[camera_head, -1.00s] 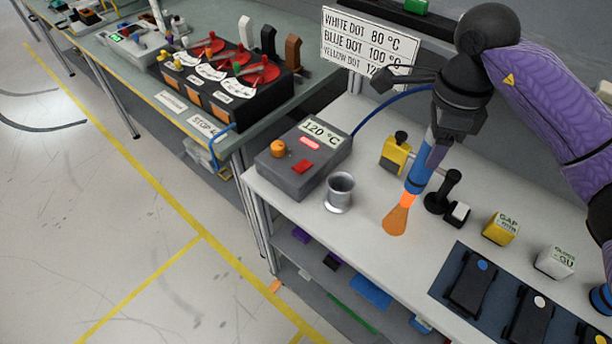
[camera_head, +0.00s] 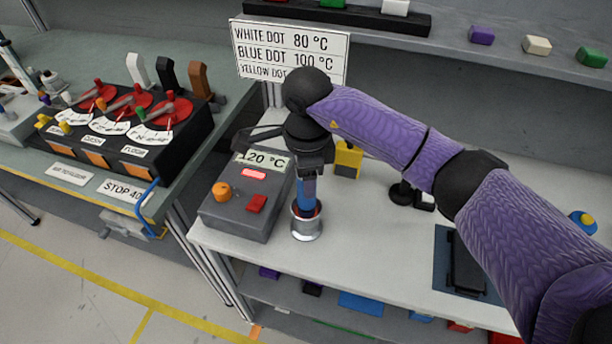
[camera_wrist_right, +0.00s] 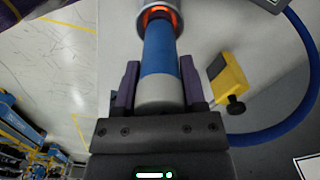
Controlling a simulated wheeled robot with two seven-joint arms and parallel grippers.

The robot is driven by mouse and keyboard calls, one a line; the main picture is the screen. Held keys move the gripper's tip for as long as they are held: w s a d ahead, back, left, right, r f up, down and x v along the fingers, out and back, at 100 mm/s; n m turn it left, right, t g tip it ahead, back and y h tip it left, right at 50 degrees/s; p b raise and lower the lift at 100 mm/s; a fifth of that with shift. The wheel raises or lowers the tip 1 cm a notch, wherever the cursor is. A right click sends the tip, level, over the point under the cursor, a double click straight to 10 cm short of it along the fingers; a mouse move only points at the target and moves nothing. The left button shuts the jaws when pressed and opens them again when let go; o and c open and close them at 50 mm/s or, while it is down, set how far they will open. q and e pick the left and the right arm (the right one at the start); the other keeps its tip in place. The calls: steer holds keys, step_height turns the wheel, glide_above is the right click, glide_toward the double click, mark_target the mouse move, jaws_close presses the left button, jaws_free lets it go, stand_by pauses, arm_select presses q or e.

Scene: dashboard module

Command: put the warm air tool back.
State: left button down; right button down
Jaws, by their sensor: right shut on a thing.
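The warm air tool (camera_head: 309,190) is a blue cylinder standing about upright, its lower end in the silver cup-shaped holder (camera_head: 306,226) at the front of the white bench. My right gripper (camera_head: 308,165) is shut on its upper part from above. In the right wrist view the tool (camera_wrist_right: 159,60) runs between the two fingers of my right gripper (camera_wrist_right: 160,90), and an orange glow shows at the mouth of the holder (camera_wrist_right: 142,18). Whether the tool rests on the holder's bottom is hidden. My left gripper is not in view.
A yellow block (camera_head: 347,160) stands behind right, also in the right wrist view (camera_wrist_right: 228,80). A dark tray (camera_head: 450,275) lies to the right. Clear bench lies between.

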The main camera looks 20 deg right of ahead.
steer(key=shift+f, duration=0.1)
steer(key=shift+c, duration=0.7)
jaws_free()
step_height(320, 180, up, 12)
steer(key=shift+r+p, duration=0.2)
steer(key=shift+p, duration=0.35)
